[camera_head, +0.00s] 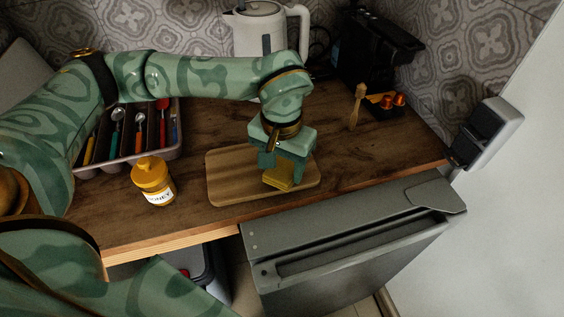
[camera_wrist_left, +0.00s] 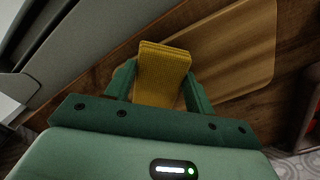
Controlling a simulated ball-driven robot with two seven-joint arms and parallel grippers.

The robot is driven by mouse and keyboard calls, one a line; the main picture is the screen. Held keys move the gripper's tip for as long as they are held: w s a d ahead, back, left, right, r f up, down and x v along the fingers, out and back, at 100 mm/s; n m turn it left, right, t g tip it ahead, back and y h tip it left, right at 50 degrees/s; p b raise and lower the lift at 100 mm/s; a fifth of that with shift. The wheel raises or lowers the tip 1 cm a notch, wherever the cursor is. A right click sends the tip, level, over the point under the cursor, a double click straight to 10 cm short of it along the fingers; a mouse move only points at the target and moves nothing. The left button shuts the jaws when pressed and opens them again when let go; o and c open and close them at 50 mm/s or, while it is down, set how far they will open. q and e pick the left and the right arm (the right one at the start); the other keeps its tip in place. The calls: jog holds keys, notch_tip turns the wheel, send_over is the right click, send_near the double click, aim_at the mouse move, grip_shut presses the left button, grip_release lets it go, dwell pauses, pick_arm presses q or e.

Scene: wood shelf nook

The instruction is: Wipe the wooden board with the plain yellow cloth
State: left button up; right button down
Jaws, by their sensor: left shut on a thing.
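The wooden board (camera_head: 231,178) lies flat on the counter in the head view, and part of it shows in the left wrist view (camera_wrist_left: 235,60). My left gripper (camera_head: 281,170) points down over the right part of the board. It is shut on the plain yellow cloth (camera_head: 279,178). In the left wrist view the folded, ribbed cloth (camera_wrist_left: 163,70) sits between the fingers of the left gripper (camera_wrist_left: 158,92). The cloth is at the board's surface, but I cannot tell if it touches. My right gripper is not in view.
A yellow honey jar (camera_head: 153,181) stands left of the board. A cutlery tray (camera_head: 128,153) is behind it. A white kettle (camera_head: 259,32), a black coffee machine (camera_head: 372,50) and a wooden utensil (camera_head: 357,105) stand further back. The counter's front edge is close to the board.

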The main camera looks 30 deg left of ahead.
pick_arm(q)
jog(key=shift+f+b, duration=0.35)
jog(key=shift+f, duration=0.55)
jog(key=shift+w+a+r, duration=0.15)
jog(key=shift+w+a, duration=1.15)
jog(key=shift+w+a+p, duration=0.5)
jog(key=shift+w+a, duration=1.05)
jog(key=shift+s+p, duration=0.1)
jog(key=shift+p, duration=0.3)
jog(key=shift+s+d+p, duration=0.45)
jog(key=shift+d+p, duration=0.1)
jog(key=shift+s+d+p, duration=0.75)
jog(key=shift+s+d, duration=0.25)
jog(key=shift+s, duration=0.05)
jog(key=shift+s+d+p, duration=0.8)
jog(key=shift+s+d, duration=0.5)
jog(key=shift+d, duration=0.05)
